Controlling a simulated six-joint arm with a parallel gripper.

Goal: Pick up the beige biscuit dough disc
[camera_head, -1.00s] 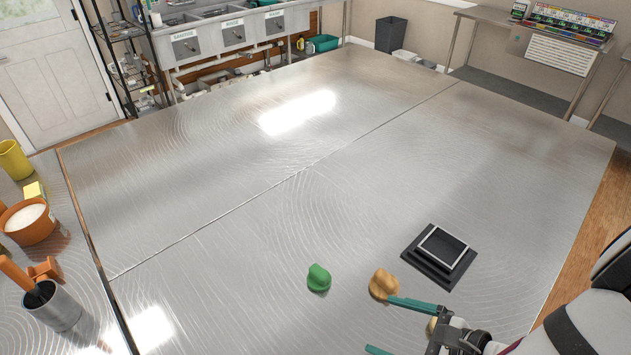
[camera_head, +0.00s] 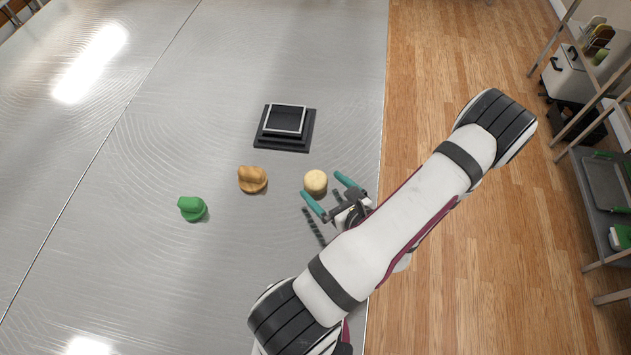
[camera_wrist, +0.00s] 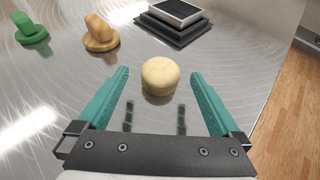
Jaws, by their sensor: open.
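The beige biscuit dough disc (camera_head: 315,181) sits on the steel table near its right edge. It also shows in the wrist view (camera_wrist: 160,76), centred just beyond the fingertips and a little below their line of reach. My gripper (camera_head: 331,198) is open and empty, with teal fingers pointing at the disc. In the wrist view the fingers (camera_wrist: 160,80) stand apart on the left and right of the disc, with gaps on both sides. Neither finger appears to touch it.
An orange-brown knobbed piece (camera_head: 252,179) and a green one (camera_head: 192,208) stand left of the disc. A black stepped stand (camera_head: 285,130) with a light-rimmed square top is beyond it. The steel table (camera_head: 150,150) is clear farther left. Wooden floor lies past its right edge.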

